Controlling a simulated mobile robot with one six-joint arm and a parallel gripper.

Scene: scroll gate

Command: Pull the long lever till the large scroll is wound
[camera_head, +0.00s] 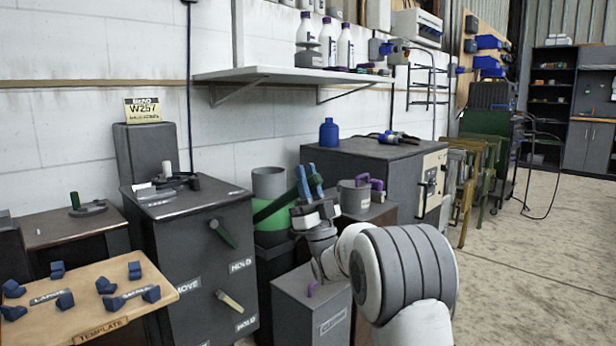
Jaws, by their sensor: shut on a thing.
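My gripper (309,181) is in the middle of the view, with its blue fingers pointing up. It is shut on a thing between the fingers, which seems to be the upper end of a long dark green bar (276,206). The bar slants down to the left from the fingers and looks like the long lever. The fingers hide part of its end. A shorter green handle (222,234) and a beige handle (230,301) stick out of the dark cabinet (185,262) at the left, both apart from my gripper. I cannot make out the large scroll for certain.
A wooden template board (150,318) with several blue blocks lies at the lower left. A grey box (308,308) stands below my gripper. A grey pot (354,196) with a purple handle is close to its right. The floor (530,260) at the right is free.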

